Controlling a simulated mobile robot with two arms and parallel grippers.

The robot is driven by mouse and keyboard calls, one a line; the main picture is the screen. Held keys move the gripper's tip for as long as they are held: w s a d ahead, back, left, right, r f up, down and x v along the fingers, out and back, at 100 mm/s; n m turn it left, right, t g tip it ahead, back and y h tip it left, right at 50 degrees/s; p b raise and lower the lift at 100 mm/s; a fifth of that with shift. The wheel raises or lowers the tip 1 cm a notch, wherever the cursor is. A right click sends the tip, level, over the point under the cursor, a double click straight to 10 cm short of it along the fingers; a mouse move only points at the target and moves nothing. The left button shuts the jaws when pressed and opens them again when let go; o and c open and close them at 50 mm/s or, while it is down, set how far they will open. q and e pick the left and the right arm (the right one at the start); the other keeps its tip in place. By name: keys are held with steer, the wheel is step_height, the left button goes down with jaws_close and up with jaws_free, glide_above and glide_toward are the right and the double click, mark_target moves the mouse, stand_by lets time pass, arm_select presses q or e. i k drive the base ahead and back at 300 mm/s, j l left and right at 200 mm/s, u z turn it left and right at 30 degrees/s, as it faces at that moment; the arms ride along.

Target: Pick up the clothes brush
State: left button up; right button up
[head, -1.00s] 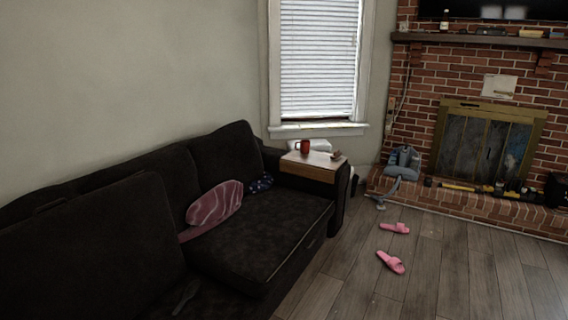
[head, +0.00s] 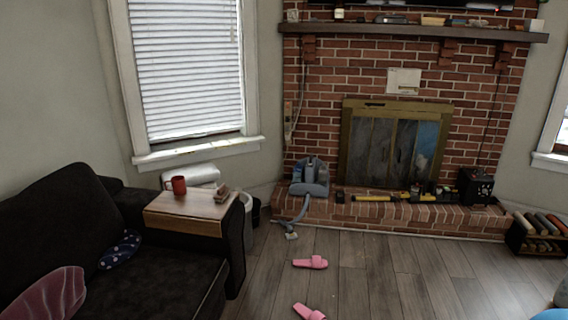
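I cannot make out a clothes brush for certain. A small brown object (head: 222,193) lies on the wooden armrest tray (head: 183,222) of the dark sofa (head: 150,270); it is too small to tell whether it is a brush. A red mug (head: 179,185) stands on the same tray, to the left of the brown object. Neither of my grippers shows in the head view.
A small rack (head: 538,235) stands at the right.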

mark_target(222, 191)
steer(key=i+u, duration=0.1)
steer(key=i, duration=0.45)
steer(key=i+l, duration=0.15)
steer(key=i, duration=0.45)
steer(key=i+l+u, duration=0.15)
steer(key=i, duration=0.4)
